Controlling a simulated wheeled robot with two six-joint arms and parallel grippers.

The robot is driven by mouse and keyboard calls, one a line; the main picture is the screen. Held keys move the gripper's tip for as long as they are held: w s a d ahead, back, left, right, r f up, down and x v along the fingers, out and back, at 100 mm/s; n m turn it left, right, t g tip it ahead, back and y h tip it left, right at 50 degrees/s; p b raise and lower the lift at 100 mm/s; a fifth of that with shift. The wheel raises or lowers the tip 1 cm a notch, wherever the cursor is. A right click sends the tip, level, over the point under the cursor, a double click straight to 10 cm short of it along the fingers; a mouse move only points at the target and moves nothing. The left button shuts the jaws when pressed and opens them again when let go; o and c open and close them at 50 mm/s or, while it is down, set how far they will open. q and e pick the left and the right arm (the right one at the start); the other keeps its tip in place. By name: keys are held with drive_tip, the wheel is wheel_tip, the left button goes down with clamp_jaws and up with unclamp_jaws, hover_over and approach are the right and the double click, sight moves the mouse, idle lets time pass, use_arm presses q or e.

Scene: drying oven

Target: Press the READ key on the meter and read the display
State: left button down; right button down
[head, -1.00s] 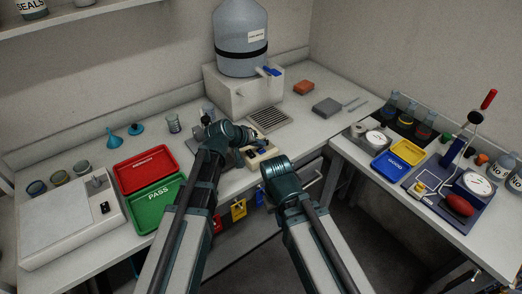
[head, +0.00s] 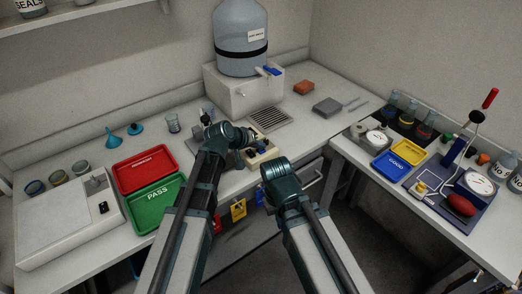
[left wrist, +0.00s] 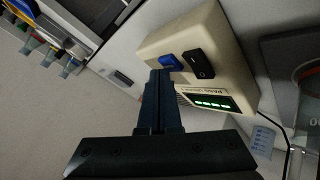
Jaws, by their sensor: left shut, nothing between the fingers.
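The meter is a beige box (left wrist: 215,45) in the left wrist view, with a blue key (left wrist: 170,62), a black rocker switch (left wrist: 198,64) and a lit display (left wrist: 212,102). The display shows a row of green marks, too small to read surely. My left gripper (left wrist: 160,74) is shut and empty, its tips at the edge of the blue key; I cannot tell whether they touch it. In the head view the meter (head: 262,152) sits near the bench's front edge, partly behind my left gripper (head: 246,141). My right arm hangs in front of the bench; its fingers are hidden.
A grey stand (left wrist: 290,75) is close beside the meter. The red tray (head: 146,168) and green PASS tray (head: 158,203) lie left of my left arm. A large water bottle (head: 240,40) stands behind. The right bench holds a blue tray (head: 388,167) and several tools.

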sight(259, 152)
use_arm(q)
drive_tip(key=shift+f+b, duration=0.35)
drive_tip(key=shift+f, duration=0.05)
drive_tip(key=shift+r, duration=0.1)
idle(0.5)
drive_tip(key=shift+r+p, duration=0.75)
drive_tip(key=shift+p, duration=0.1)
wheel_tip(259, 152, up, 5)
drive_tip(key=p, duration=0.5)
drive_tip(key=shift+r, duration=0.1)
idle(0.4)
